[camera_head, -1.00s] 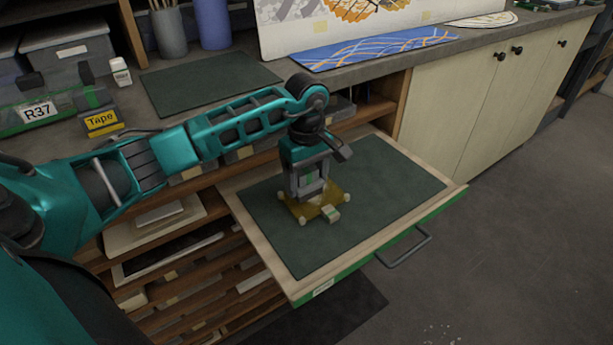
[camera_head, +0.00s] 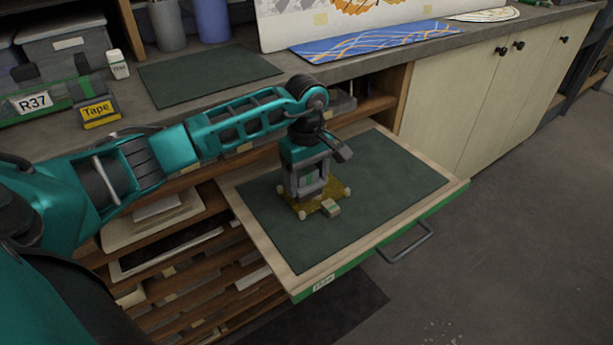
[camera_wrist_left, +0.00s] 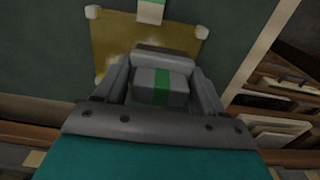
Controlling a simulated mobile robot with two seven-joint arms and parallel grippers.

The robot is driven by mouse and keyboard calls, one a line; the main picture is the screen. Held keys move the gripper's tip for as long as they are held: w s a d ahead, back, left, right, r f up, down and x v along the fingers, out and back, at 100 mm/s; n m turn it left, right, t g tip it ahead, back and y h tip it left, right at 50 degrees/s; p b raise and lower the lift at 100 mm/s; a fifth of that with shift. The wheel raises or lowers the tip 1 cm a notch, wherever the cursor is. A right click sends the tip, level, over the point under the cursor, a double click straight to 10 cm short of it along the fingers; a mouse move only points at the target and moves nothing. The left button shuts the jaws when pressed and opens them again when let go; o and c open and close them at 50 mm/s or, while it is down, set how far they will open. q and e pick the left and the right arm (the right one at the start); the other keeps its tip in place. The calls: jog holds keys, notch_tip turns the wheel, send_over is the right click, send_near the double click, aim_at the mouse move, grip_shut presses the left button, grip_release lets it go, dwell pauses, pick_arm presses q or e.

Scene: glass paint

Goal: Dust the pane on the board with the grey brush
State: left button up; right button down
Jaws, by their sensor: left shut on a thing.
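The pane (camera_head: 330,193) is an amber square with pale pads at its corners. It lies on the dark green mat of the pulled-out board (camera_head: 400,215). The pane also shows in the left wrist view (camera_wrist_left: 112,45), with whitish patches on it. My left gripper (camera_head: 308,193) is over the pane, pointing down. It is shut on the grey brush (camera_wrist_left: 145,88), a grey block with a green band. The brush is low over the pane; whether it touches is hidden. A small pale block with green (camera_head: 331,208) sits at the pane's front edge. My right gripper is not in view.
The board has a green front edge and a metal handle (camera_head: 405,245). Shelves (camera_head: 190,275) lie beneath it. The worktop behind holds a green mat (camera_head: 210,75), a Tape box (camera_head: 100,114), an R37 bin (camera_head: 35,103) and a blue patterned panel (camera_head: 375,40).

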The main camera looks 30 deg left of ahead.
pick_arm(q)
jog(key=shift+w, duration=0.1)
jog(key=shift+w+d+f+b, duration=0.1)
jog(key=shift+w+d+b, duration=0.15)
jog(key=shift+w+b, duration=0.2)
jog(key=shift+w+d+b, duration=0.2)
jog(key=shift+w+b, duration=0.1)
jog(key=shift+w, duration=0.25)
jog(key=shift+w+d+b, duration=0.25)
jog(key=shift+w+b, duration=0.05)
jog(key=shift+w, duration=0.3)
jog(key=shift+w+d+f+b, duration=0.1)
jog(key=shift+w+d+b, duration=0.15)
jog(key=shift+w+b, duration=0.25)
jog(key=shift+w+d+b, duration=0.2)
jog(key=shift+w+b, duration=0.15)
jog(key=shift+w, duration=0.25)
jog(key=shift+w+d+b, duration=0.25)
jog(key=shift+w+b, duration=0.15)
jog(key=shift+w, duration=0.2)
jog(key=shift+r, duration=0.2)
